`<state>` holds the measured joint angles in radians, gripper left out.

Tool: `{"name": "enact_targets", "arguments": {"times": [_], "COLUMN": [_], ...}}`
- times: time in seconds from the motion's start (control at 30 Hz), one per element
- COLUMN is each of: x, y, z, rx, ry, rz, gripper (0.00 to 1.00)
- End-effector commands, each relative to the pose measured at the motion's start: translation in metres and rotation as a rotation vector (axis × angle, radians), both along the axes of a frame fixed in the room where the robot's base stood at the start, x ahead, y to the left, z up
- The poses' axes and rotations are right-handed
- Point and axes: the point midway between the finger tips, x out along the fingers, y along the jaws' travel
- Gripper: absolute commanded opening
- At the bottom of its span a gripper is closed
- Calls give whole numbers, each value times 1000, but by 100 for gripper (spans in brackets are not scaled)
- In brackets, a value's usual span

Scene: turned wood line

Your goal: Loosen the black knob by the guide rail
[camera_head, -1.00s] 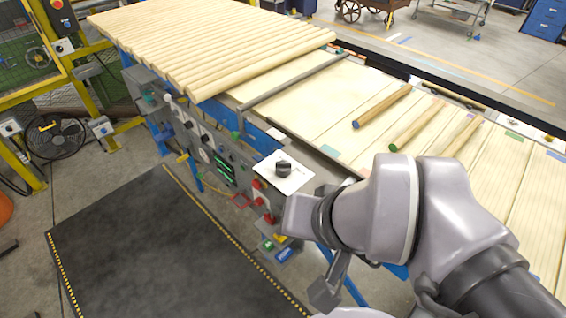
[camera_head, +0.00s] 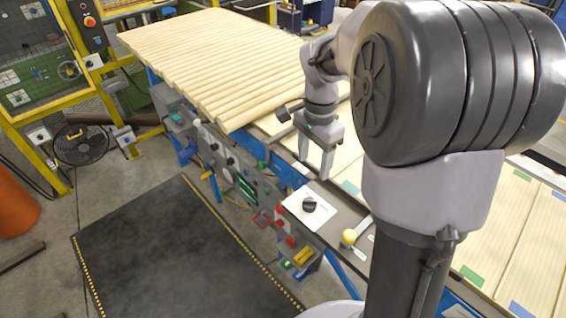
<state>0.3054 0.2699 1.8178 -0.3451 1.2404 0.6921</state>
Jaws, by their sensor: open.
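The black knob (camera_head: 309,204) stands on a white plate (camera_head: 296,217) on the near edge of the line, close to the guide rail (camera_head: 281,137). The rail shows only in part behind my arm. My gripper (camera_head: 315,168) points down with its two fingers apart and nothing between them. It is beyond the knob, apart from it, near the blue edge of the line. My large arm links hide much of the line's right side.
Many turned wood rods (camera_head: 215,60) lie side by side on the line at the back. A lever with a yellow ball (camera_head: 349,237) stands right of the knob. A control panel (camera_head: 245,180) lines the near side. The dark floor mat (camera_head: 170,250) is clear.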

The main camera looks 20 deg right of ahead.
Motion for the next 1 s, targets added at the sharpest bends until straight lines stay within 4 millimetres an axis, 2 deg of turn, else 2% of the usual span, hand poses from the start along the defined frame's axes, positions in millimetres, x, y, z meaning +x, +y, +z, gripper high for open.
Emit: {"name": "enact_targets", "arguments": {"times": [0.03,0.3,0.5,0.7,0.97,1.0], "x": [-1,-1,-1,-1,0,0], "y": [1,1,1,1,1,1], "z": [-19,-102,-142,-156,-156,-156], "rx": [2,2,2,1,1,1], "ry": [4,4,0,-1,-2,-2], "rz": [1,3,4,5,5,5], "gripper": [59,59,59,59,59,51]}}
